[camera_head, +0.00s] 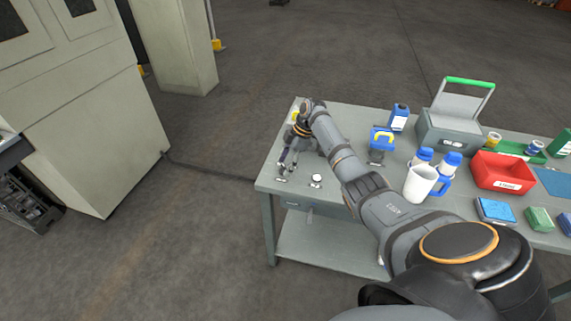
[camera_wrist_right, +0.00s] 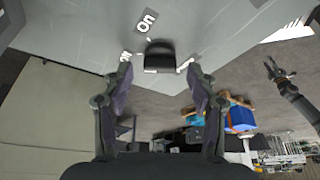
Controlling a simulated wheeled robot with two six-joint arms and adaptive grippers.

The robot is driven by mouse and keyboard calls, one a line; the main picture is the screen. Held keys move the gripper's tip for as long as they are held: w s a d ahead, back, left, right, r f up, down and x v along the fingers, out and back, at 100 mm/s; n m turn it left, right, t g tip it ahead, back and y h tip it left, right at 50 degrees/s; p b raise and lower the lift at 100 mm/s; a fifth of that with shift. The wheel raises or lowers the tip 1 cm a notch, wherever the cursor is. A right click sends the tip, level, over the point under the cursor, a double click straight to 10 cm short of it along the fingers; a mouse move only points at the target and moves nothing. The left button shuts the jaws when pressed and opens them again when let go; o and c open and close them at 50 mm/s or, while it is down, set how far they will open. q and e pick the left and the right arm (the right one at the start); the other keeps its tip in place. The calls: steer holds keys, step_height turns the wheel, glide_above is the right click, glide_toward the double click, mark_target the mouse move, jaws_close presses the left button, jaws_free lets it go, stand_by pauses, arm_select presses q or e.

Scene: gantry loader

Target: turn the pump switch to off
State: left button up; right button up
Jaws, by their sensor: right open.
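The pump switch is a black knob (camera_wrist_right: 160,57) on a grey surface in the right wrist view. A white "On" label (camera_wrist_right: 146,21) lies above it, and a partly covered label (camera_wrist_right: 125,56) lies to its left. Which label the knob points to, I cannot tell. My right gripper (camera_wrist_right: 160,76) is open, its fingers on either side of the knob with gaps; contact is not visible. In the head view the right gripper (camera_head: 287,165) is at the bench's left end and the knob cannot be made out. A dark gripper (camera_wrist_right: 272,68), likely my left one, shows small at the right wrist view's edge.
The workbench (camera_head: 300,215) has a small round white dial (camera_head: 316,180) beside the gripper.

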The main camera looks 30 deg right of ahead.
steer(key=v, duration=1.1)
steer(key=shift+d+r, duration=0.2)
steer(key=shift+r, duration=0.1)
steer(key=shift+s+f, duration=0.1)
